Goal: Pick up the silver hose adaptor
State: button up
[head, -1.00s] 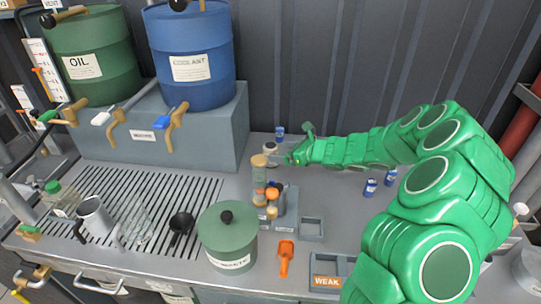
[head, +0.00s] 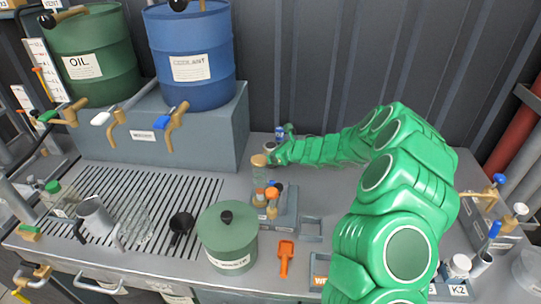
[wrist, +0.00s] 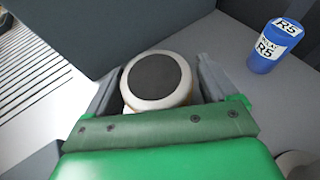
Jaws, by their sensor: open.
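A round piece with a pale, metallic-looking rim and dark grey top (wrist: 158,82) sits between my fingers in the wrist view. It looks like the silver hose adaptor, though I cannot be sure. In the head view it is mostly hidden by my gripper (head: 277,154). My gripper (wrist: 160,88) is open, with one finger on each side of the piece. I cannot tell whether either finger touches it.
A blue R5 can (wrist: 269,46) stands beyond my right finger. The grey block (head: 165,135) under the drums is close on the left. A cork-topped jar (head: 259,161) stands just in front of my gripper. A green pot (head: 228,240) is nearer the front.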

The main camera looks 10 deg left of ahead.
aim_at(267, 144)
jog(key=shift+a, duration=0.15)
jog(key=shift+c, duration=0.4)
jog(key=shift+w, duration=0.1)
jog(key=c, duration=1.2)
jog(key=shift+r, duration=0.45)
notch_tip(267, 144, up, 3)
jog(key=shift+f, duration=0.2)
jog(key=s+d+r, duration=0.2)
jog(key=s+r, duration=0.2)
jog(key=s, duration=0.2)
jog(key=s+d+r, duration=0.2)
jog(key=s+r, duration=0.3)
jog(key=s, duration=0.2)
jog(key=shift+d+r, duration=0.25)
jog(key=shift+d, duration=0.1)
